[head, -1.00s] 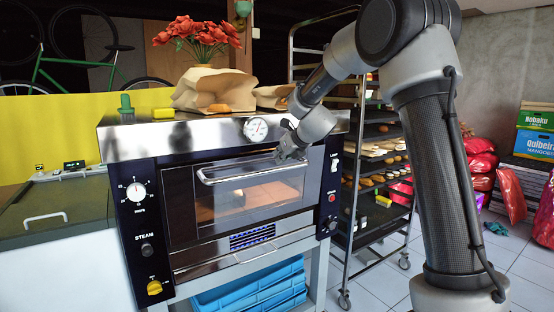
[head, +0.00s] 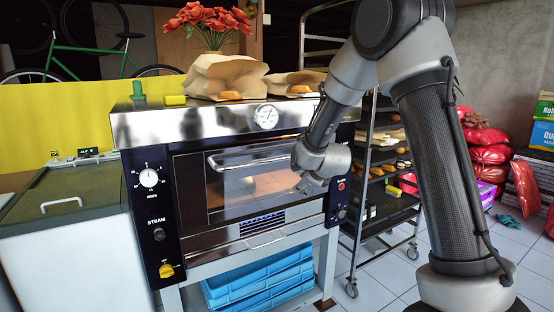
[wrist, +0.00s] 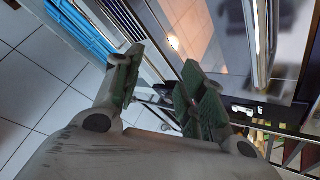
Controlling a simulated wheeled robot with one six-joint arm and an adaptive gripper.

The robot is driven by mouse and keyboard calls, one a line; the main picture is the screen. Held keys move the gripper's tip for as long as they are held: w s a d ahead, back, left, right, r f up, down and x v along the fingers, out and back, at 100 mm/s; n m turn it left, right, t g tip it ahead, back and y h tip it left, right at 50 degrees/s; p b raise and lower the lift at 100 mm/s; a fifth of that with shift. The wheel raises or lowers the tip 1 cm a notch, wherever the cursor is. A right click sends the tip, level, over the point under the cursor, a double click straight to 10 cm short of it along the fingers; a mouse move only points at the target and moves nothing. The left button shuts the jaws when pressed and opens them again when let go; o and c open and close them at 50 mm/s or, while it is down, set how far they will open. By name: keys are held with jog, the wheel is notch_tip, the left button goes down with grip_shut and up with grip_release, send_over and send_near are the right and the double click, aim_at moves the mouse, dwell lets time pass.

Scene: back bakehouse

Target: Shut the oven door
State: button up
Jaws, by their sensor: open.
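The oven (head: 150,215) stands in the middle of the head view. Its glass door (head: 235,203) is upright or nearly so, with a pale shape behind the window; I cannot tell whether a small gap remains at its top edge. A bar handle (head: 235,159) runs across the top of the door. My gripper (head: 304,189) is in front of the door's right part, below the handle's right end, and hides that part. In the wrist view my gripper (wrist: 158,68) is open and empty, with the door glass (wrist: 195,25) and handle (wrist: 262,40) beyond the fingers.
Blue crates (head: 258,285) sit under the oven. A wheeled rack (head: 354,240) with baked goods stands close on the right. Paper bags (head: 225,80) and a vase of red flowers are on top of the oven. Tiled floor is open at the front right.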

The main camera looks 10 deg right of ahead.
jog(key=a+n+t+y, duration=0.1)
jog(key=a+n+t, duration=0.2)
jog(key=n, duration=0.3)
jog(key=n+t+y, duration=0.3)
jog(key=n, duration=0.2)
send_near(277, 160)
jog(key=x, duration=1.1)
jog(key=shift+w, duration=0.1)
jog(key=shift+c, duration=0.5)
jog(key=shift+a, duration=0.1)
grip_shut()
